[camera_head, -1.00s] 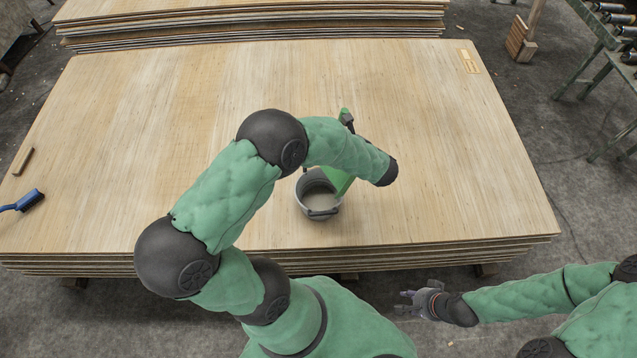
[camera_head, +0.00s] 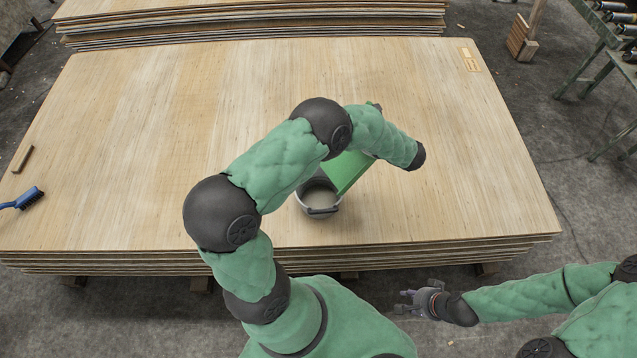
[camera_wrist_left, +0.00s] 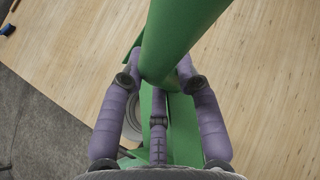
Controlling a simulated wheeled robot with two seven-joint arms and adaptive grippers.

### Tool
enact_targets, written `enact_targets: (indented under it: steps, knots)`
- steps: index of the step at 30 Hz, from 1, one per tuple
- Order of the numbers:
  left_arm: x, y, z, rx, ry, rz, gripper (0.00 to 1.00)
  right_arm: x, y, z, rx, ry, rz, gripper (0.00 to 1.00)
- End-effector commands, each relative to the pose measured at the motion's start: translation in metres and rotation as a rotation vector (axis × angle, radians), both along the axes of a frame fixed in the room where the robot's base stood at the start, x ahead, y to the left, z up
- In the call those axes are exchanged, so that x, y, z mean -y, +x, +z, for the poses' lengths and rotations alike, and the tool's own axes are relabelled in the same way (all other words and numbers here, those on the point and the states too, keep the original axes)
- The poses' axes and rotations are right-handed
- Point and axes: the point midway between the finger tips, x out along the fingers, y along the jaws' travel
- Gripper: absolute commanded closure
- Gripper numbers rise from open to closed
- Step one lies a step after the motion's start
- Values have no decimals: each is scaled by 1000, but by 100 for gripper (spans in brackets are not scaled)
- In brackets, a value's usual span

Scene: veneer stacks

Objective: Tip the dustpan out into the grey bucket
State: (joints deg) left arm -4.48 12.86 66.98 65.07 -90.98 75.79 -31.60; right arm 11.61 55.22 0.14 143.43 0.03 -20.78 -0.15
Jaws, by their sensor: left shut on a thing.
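The green dustpan (camera_head: 347,171) is tilted over the right side of the grey bucket (camera_head: 318,213), its lower end at the bucket's rim. The bucket stands upright on the plywood stack, near its front edge. My left gripper (camera_wrist_left: 158,78) is shut around the dustpan's green handle (camera_wrist_left: 185,35) in the left wrist view; in the head view my left arm hides it. Part of the bucket (camera_wrist_left: 132,122) shows behind the fingers. What lies on the dustpan cannot be made out. My right gripper (camera_head: 404,300) is open and empty, in front of the stack.
The plywood stack (camera_head: 150,140) has wide clear areas around the bucket. A blue brush (camera_head: 28,199) and a small wooden strip (camera_head: 22,159) lie at its left edge. Another veneer stack (camera_head: 250,22) stands behind. A green rack (camera_head: 600,60) is at the far right.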

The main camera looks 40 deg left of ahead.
Motion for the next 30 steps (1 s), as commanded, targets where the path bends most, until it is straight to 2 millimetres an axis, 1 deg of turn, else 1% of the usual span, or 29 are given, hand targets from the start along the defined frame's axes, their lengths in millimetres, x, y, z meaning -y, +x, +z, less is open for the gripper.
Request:
enact_targets:
  steps: [15, 30]
  knots:
    - [11, 30, -20, -151, 55, 5, 100, 0, 0, -14, 0, 0, 0, 68]
    - [23, 63, -27, -294, 106, 9, 100, 0, 0, -27, 0, 0, 0, 68]
